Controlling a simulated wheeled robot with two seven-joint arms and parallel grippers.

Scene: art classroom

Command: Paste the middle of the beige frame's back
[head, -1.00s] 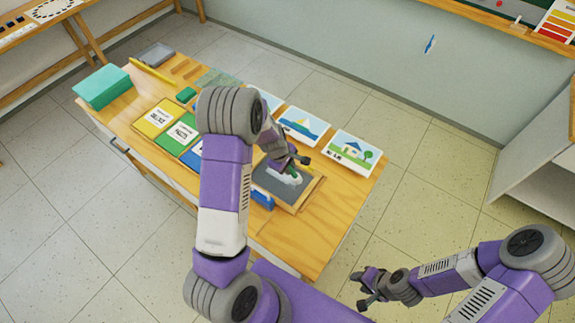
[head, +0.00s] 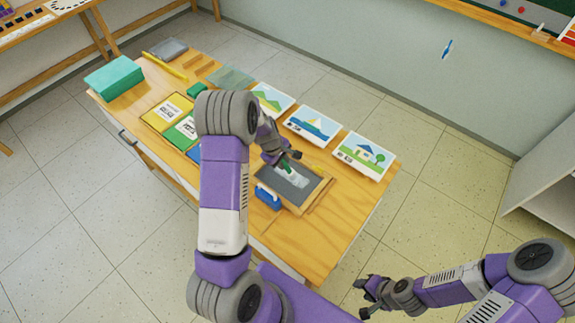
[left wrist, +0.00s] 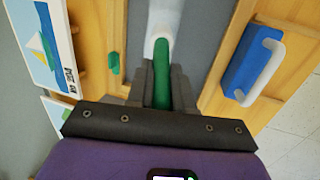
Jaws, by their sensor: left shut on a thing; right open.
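The beige frame (head: 316,195) lies back up on the table, its grey back panel (head: 284,188) facing me. In the left wrist view its beige edge (left wrist: 228,50) shows right of the grey panel (left wrist: 203,30). My left gripper (head: 288,157) is over the frame's far part, shut on a green and white glue stick (left wrist: 162,75). The white part of the stick points out over the panel. I cannot tell whether it touches the panel, or whether the pale patch there includes paste. My right gripper (head: 364,296) is open and empty, beyond the table's near right edge.
A blue block with a white handle (left wrist: 250,68) lies close beside the frame; it also shows in the head view (head: 268,197). Picture cards (head: 365,156) line the far edge. A teal box (head: 113,78) stands far left. The table's right front (head: 320,240) is clear.

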